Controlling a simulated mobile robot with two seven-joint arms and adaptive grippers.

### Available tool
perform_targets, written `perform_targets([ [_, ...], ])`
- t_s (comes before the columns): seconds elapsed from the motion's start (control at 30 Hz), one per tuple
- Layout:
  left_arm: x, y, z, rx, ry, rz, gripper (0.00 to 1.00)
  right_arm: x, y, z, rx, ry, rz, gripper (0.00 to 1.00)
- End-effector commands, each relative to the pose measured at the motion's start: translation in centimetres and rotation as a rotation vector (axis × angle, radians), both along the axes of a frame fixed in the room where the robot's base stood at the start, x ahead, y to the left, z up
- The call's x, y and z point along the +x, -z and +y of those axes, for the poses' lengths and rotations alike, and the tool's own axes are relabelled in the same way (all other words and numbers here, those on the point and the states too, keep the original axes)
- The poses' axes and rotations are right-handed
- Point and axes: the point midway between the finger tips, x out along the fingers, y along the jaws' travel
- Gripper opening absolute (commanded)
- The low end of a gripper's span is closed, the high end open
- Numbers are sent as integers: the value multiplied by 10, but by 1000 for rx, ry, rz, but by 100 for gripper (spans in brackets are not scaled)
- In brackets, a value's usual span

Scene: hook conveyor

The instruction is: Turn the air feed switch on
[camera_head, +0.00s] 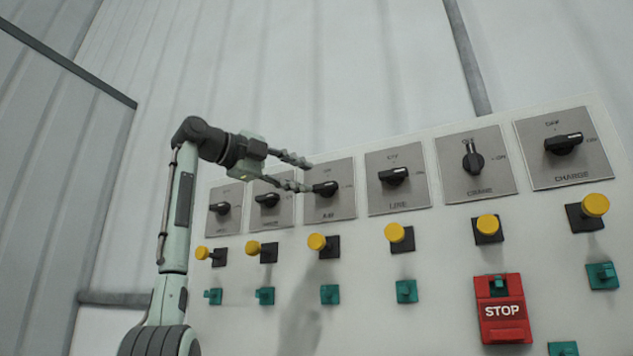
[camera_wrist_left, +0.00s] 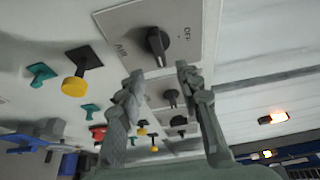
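The air switch is a black rotary knob (camera_head: 325,188) on a grey plate marked AIR, third from the left in the head view. Its handle lies about level, towards the ON mark at the right of its plate, not up towards OFF. In the left wrist view the same knob (camera_wrist_left: 157,44) stands just beyond the fingertips, its bar across the OFF direction. My left gripper (camera_head: 304,176) is open, with its two fingers just left of the knob; whether one touches it I cannot tell. The wrist view shows the fingers (camera_wrist_left: 160,78) apart with nothing between them. My right gripper is not in view.
More knob plates flank it, including LINE (camera_head: 396,177), CRANE (camera_head: 473,159) and CHARGE (camera_head: 563,144). Below are yellow buttons (camera_head: 317,242), teal fittings (camera_head: 330,294) and a red STOP box (camera_head: 503,308). The space left of the panel is clear except for my arm.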

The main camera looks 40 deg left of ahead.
Motion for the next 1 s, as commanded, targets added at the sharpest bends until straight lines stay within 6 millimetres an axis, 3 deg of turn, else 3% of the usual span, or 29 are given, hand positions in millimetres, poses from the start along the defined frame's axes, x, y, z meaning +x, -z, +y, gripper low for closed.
perform_targets([
  [0.1,-25,-1,3,0,-2,-2,34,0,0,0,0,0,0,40],
  [0.33,-51,0,4,0,0,0,34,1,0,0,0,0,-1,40],
  [1.0,-54,0,4,0,0,1,34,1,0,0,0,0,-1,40],
])
